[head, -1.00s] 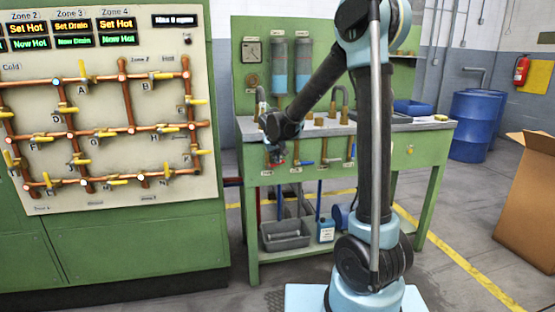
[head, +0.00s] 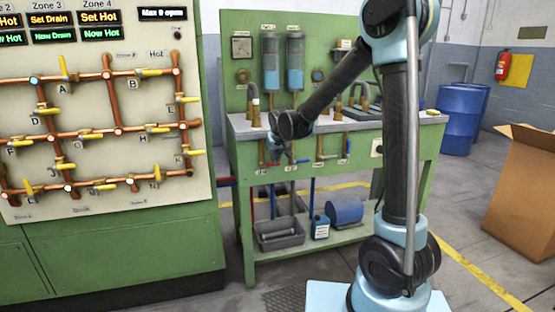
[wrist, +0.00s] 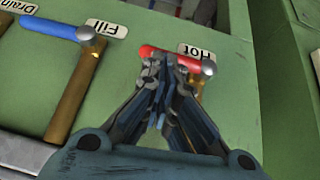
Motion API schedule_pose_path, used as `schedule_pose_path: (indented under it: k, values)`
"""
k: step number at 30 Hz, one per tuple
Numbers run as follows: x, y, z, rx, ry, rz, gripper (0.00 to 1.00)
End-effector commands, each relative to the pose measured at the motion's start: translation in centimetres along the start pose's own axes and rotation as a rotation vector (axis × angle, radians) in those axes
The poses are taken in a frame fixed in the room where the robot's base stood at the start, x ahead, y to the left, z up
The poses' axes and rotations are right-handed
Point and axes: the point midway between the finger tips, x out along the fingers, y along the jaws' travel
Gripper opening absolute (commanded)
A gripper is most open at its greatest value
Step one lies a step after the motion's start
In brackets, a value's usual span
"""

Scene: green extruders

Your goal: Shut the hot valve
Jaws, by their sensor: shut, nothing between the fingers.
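In the wrist view the hot valve's red lever (wrist: 149,50) runs left from its round grey knob (wrist: 208,68), beside the "Hot" label (wrist: 200,51). Its brass pipe is mostly hidden by my gripper (wrist: 162,64). The gripper is shut and empty, with its fingertips over or against the red lever; I cannot tell whether they touch. In the head view my gripper (head: 281,149) is at the bench's front left, below the countertop, and the red lever is not clearly seen there.
The "Fill" valve with a blue lever (wrist: 50,27) is left of the hot valve. The green bench (head: 236,180) carries several pipes and two cylinders (head: 270,62). A pipe panel (head: 95,100) stands at left. A cardboard box (head: 520,185) is at right, with open floor between.

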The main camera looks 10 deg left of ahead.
Motion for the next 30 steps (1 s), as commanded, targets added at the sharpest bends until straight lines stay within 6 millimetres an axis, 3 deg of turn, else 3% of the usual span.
schedule_pose_path:
  k: [23,30]
  values:
    - [-1.4,0.0,-0.9,-0.002,0.0,0.0,0.0]
    - [-3.2,0.4,-1.0,0.0,0.0,0.0,0.0]
